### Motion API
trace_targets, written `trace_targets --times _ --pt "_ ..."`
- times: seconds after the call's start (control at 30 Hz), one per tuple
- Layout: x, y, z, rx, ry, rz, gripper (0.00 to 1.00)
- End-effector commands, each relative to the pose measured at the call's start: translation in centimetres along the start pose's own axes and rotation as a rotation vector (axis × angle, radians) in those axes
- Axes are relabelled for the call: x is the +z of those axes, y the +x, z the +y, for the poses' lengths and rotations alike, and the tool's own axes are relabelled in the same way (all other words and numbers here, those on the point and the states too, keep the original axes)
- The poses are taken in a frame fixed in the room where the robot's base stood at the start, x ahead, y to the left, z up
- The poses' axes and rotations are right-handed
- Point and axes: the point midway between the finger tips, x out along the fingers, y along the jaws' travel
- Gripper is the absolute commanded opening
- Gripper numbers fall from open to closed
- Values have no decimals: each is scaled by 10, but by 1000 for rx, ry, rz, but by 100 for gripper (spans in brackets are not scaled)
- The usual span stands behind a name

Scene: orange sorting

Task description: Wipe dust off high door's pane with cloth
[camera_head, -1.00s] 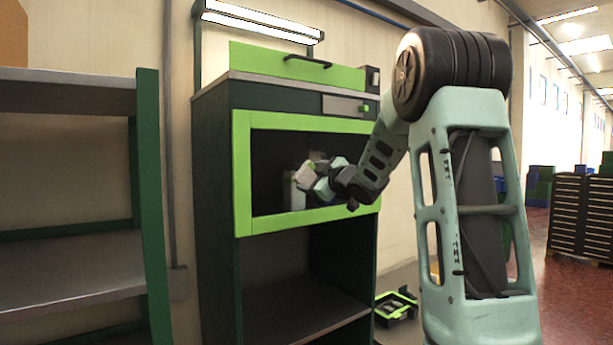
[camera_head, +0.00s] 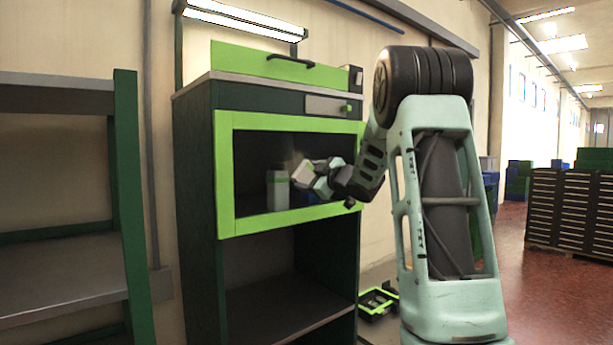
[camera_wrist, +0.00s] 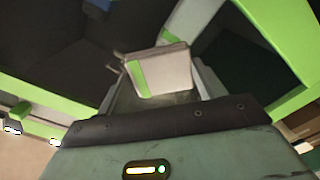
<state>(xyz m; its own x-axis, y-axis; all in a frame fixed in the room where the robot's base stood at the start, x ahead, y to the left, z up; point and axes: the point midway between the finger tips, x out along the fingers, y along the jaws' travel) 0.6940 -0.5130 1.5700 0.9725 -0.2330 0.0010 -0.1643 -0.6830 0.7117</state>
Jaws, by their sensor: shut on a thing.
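The high door (camera_head: 226,190) is a bright green frame around a dark pane (camera_head: 250,160) in the upper part of a dark cabinet. It looks closed. My gripper (camera_head: 312,174) is in front of the pane's right half. In the wrist view it is shut on a pale folded cloth (camera_wrist: 168,72) with a green stripe. The cloth's far side is hidden, so I cannot tell whether it touches the pane. A faint brownish patch shows on the pane just above my gripper; I cannot tell whether it is dust.
A pale container (camera_head: 278,190) shows through the pane, left of my gripper. A green handled panel (camera_head: 270,68) and a lamp (camera_head: 245,18) are above. An open shelf (camera_head: 70,265) stands left. A green-black crate (camera_head: 377,302) lies on the floor at right.

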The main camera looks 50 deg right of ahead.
Motion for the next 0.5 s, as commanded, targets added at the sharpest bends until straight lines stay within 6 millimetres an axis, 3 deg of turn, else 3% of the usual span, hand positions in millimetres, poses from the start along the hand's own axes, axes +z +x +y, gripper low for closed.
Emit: trace_targets --times 0.5 --pt "22 -1 22 1 0 -2 50"
